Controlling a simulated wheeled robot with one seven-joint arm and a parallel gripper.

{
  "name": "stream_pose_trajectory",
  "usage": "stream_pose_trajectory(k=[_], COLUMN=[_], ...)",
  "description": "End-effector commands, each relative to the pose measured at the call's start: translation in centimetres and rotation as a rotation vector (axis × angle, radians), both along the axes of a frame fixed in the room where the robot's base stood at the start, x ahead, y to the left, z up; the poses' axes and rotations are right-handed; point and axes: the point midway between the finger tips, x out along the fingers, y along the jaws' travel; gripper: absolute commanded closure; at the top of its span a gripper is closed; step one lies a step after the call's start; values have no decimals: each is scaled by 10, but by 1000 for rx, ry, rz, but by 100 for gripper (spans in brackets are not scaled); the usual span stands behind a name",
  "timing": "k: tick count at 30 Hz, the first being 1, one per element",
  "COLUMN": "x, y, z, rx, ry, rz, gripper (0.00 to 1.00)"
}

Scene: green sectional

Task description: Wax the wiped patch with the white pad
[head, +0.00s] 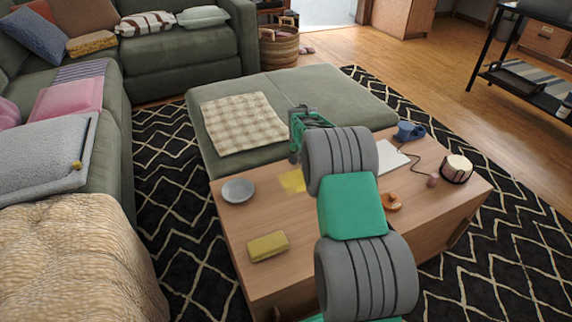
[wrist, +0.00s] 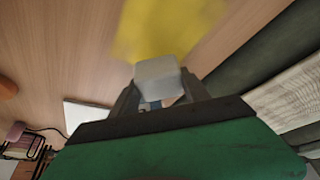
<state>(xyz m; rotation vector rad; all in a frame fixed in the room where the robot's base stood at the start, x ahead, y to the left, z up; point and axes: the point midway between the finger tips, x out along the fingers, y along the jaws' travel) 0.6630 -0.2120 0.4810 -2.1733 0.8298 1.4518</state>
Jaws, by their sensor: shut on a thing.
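The patch shows as a yellow area (head: 292,182) on the wooden coffee table (head: 228,223), partly hidden by my arm in the head view. It is a blurred yellow area (wrist: 165,28) at the top of the wrist view. My gripper (wrist: 157,92) is shut on the white pad (wrist: 157,70), a small pale block between the fingertips. The pad overlaps the patch's near edge in the wrist view; I cannot tell whether it touches the table. In the head view my gripper (head: 296,150) is beyond the patch, and the pad is not discernible there.
A yellow sponge (head: 268,246) and a grey plate (head: 238,190) are on the table's left. A green ottoman (head: 330,93) adjoins behind.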

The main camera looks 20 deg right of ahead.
Motion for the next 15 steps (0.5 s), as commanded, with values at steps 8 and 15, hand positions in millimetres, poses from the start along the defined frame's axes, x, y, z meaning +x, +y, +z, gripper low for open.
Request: stream_pose_trajectory(k=[8,15], x=[4,5], y=[-17,-15], z=[0,17], rx=[0,-1], ry=[-1,-2], rz=[11,15], gripper=[78,78])
